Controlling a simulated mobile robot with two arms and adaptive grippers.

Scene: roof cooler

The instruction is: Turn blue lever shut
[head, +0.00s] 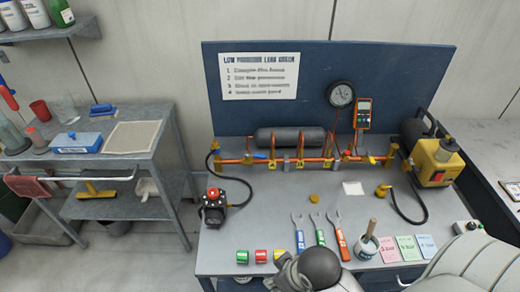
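A small blue lever (261,156) sits on the copper-coloured pipe (312,161) toward its left end, below the dark cylinder (290,138). It appears to lie roughly along the pipe; its exact angle is too small to tell. Yellow valve bodies and fittings (247,160) sit beside it. Dark rounded parts of my own body show at the bottom centre, well in front of the pipe, and pale parts of mine at the lower right. No gripper fingertips show in the head view. Nothing is touching the lever.
Three wrenches (318,228), coloured rolls (261,257), a cup with a brush (367,246) and cards (408,247) line the bench front. A black pump with a red top (213,203) stands left, a yellow unit (437,162) right. The bench middle is mostly clear.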

